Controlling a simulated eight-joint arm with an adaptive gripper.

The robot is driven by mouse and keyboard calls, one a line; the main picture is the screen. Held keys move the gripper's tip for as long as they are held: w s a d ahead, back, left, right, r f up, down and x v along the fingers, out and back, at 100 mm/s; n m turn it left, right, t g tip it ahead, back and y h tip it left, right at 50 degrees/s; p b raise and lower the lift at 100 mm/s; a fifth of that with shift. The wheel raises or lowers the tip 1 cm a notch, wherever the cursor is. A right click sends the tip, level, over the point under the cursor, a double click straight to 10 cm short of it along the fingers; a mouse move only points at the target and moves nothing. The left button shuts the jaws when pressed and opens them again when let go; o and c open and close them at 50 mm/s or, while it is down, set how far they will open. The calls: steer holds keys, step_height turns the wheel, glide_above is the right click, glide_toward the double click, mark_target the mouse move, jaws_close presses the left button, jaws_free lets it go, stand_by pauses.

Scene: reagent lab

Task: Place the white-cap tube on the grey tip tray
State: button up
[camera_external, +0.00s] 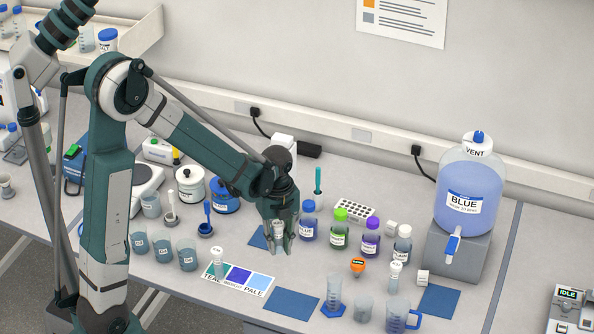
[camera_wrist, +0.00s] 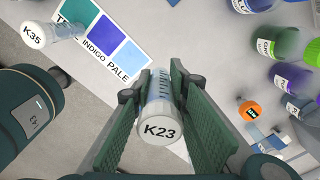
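My gripper (camera_external: 283,246) hangs above the bench near the middle. Its green fingers close on both sides of a clear white-cap tube (camera_external: 279,230). In the wrist view this tube's cap (camera_wrist: 160,131) reads K23 and points towards the camera. A second white-cap tube (camera_external: 217,262) stands on the colour card; the wrist view shows its cap (camera_wrist: 34,35) marked K35. A third white-cap tube (camera_external: 394,276) stands at the front right. The grey tip tray (camera_external: 355,209), with rows of dark holes, lies behind the bottles, right of my gripper and apart from it.
A teal dropper (camera_external: 318,181) stands upright left of the tray. Beakers (camera_external: 187,255) sit at left. A large BLUE carboy (camera_external: 468,195) stands at right.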

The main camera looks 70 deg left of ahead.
stand_by(0.3)
step_height(320, 180, up, 22)
steer(key=w+a+r+n, duration=0.3)
steer(key=w+a, duration=0.3)
steer(key=a, duration=0.5)
steer(key=w+a+f+n, duration=0.1)
steer(key=w+a+n, duration=0.15)
steer(key=a, duration=0.95)
steer(key=w+a+n, duration=0.1)
steer(key=a+n, duration=0.2)
steer(key=a, duration=1)
steer(key=w+a+f+n, duration=0.1)
steer(key=w+a+n, duration=0.15)
steer(key=a, duration=0.95)
step_height(320, 180, down, 18)
steer(key=shift+s+a+f+n, duration=0.15)
steer(key=shift+s+n, duration=0.2)
steer(key=shift+n, duration=0.05)
steer(key=shift+f, duration=0.1)
steer(key=shift+f+p, duration=0.3)
steer(key=shift+f, duration=2.7)
